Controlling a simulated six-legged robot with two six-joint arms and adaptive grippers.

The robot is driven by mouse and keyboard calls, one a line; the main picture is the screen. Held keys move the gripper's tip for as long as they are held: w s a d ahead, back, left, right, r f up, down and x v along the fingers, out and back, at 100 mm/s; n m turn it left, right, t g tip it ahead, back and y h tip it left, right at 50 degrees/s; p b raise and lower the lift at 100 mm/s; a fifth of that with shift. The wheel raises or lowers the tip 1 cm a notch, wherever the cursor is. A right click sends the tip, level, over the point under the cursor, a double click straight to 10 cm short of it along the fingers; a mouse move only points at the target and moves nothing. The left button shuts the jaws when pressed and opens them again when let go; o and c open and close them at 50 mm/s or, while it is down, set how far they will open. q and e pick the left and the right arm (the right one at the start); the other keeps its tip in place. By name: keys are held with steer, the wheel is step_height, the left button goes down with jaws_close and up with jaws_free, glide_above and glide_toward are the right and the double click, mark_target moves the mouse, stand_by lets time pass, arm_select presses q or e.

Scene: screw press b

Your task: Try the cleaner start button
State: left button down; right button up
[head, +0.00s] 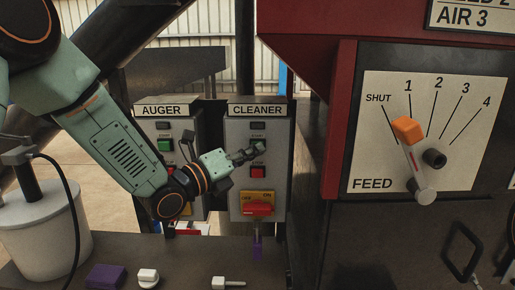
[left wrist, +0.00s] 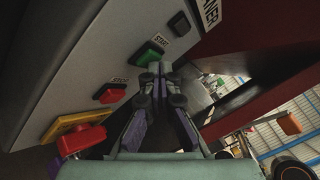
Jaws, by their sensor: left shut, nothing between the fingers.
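The cleaner control box (head: 236,195) stands upright in the middle of the head view. Its green start button (left wrist: 149,57) shows in the left wrist view, beside the START label; in the head view my gripper covers it. My left gripper (head: 262,147) is shut and empty, with its fingertips (left wrist: 160,70) at or just in front of the green button. I cannot tell whether they touch it. The red stop button (head: 258,172) is below, and also shows in the left wrist view (left wrist: 110,95). My right gripper is out of view.
The auger box (head: 155,125) with its own green button (head: 165,145) stands just left. A red switch (head: 257,210) on a yellow plate sits low on the cleaner box. The feed panel (head: 375,125) is right. A white bucket (head: 40,230) and purple block (head: 105,276) are front left.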

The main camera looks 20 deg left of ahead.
arm_select(q)
steer(key=shift+s, duration=0.15)
steer(key=shift+s+d, duration=0.3)
steer(key=shift+s, duration=0.4)
steer(key=shift+s, duration=0.1)
steer(key=shift+s+d+b, duration=0.15)
steer(key=shift+s+d, duration=0.05)
steer(key=shift+s, duration=0.55)
steer(key=shift+s+d+b, duration=0.15)
steer(key=shift+s+d, duration=0.1)
steer(key=shift+s, duration=0.5)
steer(key=shift+s+d+b, duration=0.15)
steer(key=shift+s+d, duration=0.05)
steer(key=shift+s, duration=0.55)
